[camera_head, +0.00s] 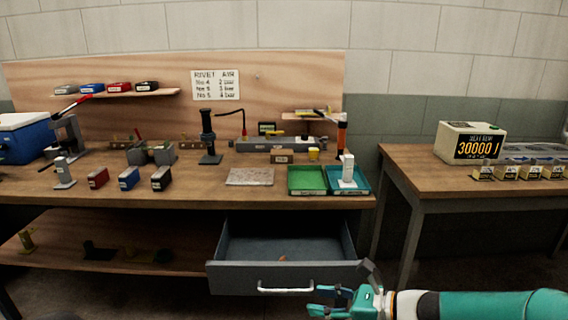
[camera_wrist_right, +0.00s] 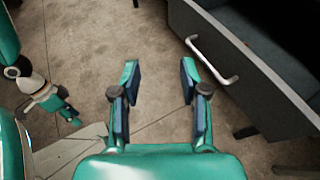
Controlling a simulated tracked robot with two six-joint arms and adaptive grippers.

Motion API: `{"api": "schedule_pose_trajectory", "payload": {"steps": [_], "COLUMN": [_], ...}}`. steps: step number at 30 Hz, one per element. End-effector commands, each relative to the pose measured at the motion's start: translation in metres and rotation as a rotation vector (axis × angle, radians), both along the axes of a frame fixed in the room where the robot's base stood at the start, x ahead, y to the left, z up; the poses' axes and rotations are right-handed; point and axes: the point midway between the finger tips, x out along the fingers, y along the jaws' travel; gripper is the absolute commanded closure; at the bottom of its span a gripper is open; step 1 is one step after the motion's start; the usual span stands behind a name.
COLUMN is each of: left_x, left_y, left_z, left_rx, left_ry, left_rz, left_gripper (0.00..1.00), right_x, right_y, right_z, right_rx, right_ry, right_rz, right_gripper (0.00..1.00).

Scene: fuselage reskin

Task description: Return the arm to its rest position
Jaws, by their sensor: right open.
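My right arm comes in from the lower right of the head view, with its teal gripper (camera_head: 335,300) in front of the open drawer, near the drawer handle's right end. In the right wrist view this gripper (camera_wrist_right: 160,75) has its two fingers spread, with bare floor between them and nothing held. What looks like my left gripper (camera_wrist_right: 58,102) shows small at the left of the wrist view; its finger state is unclear. The head view does not show my left arm.
The grey drawer (camera_head: 285,277) stands pulled out under the workbench (camera_head: 200,190). Its handle (camera_wrist_right: 212,60) lies right of my right fingers in the wrist view. A green tray (camera_head: 307,193) and a teal tray (camera_head: 362,187) sit on the bench. A second table (camera_head: 420,180) stands right.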

Motion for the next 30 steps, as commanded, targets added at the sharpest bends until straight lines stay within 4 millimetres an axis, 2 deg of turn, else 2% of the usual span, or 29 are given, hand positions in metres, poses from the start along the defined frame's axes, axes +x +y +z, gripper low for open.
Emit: {"api": "schedule_pose_trajectory", "payload": {"steps": [1,8,11,14,17,20,23,24,27,30], "left_x": [0.0,0.001,0.0,0.0,0.001,0.001,0.001,0.001,0.001,0.001], "left_y": [0.0,0.0,0.0,0.0,0.0,0.0,0.0,0.0,0.0,0.0], "left_z": [-0.012,-0.027,-0.036,-0.046,-0.057,-0.07,-0.084,-0.088,-0.095,-0.099], "left_rx": [0.0,0.0,0.0,0.0,0.0,0.0,0.0,0.0,0.0,0.0], "left_ry": [-0.001,-0.002,-0.001,-0.001,-0.001,-0.001,-0.001,-0.001,-0.001,-0.001], "left_rz": [0.0,0.001,0.0,0.0,0.0,0.0,0.0,0.0,0.0,0.0], "left_gripper": [0.58,0.58,0.58,0.58,0.58,0.58,0.58,0.58,0.58,0.58], "right_x": [0.0,-0.009,-0.015,-0.02,-0.027,-0.038,-0.061,-0.073,-0.106,-0.145], "right_y": [0.0,0.008,0.014,0.019,0.022,0.023,0.018,0.015,0.005,-0.006], "right_z": [-0.019,-0.068,-0.096,-0.128,-0.168,-0.22,-0.282,-0.306,-0.353,-0.389], "right_rx": [0.001,0.018,0.053,0.101,0.182,0.305,0.473,0.547,0.734,0.93], "right_ry": [0.015,0.099,0.171,0.272,0.453,0.742,1.142,1.307,1.668,1.952], "right_rz": [0.0,0.009,-0.014,-0.067,-0.181,-0.374,-0.678,-0.82,-1.192,-1.587], "right_gripper": [0.56,0.56,0.56,0.56,0.56,0.56,0.56,0.56,0.56,0.56]}}
